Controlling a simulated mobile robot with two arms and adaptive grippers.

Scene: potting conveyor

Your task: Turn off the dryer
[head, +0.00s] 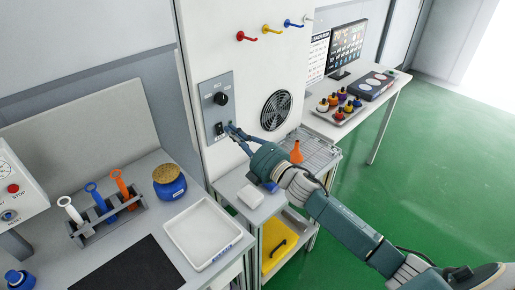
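The dryer (250,70) is a tall white cabinet in the middle of the head view. Its grey control panel (212,88) carries a black round knob (221,99) above a small black switch (220,129). My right gripper (230,129) reaches in from the lower right, with its fingertips just right of the switch. The fingers come together at the tips and appear shut, with nothing seen between them. I cannot tell whether they touch the switch or panel. The switch's position is too small to read. My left gripper is not in view.
A round fan grille (276,110) is right of the panel, with coloured hooks (271,29) above. The left bench holds a white tray (236,238), blue jar (170,187) and tool rack (107,219).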

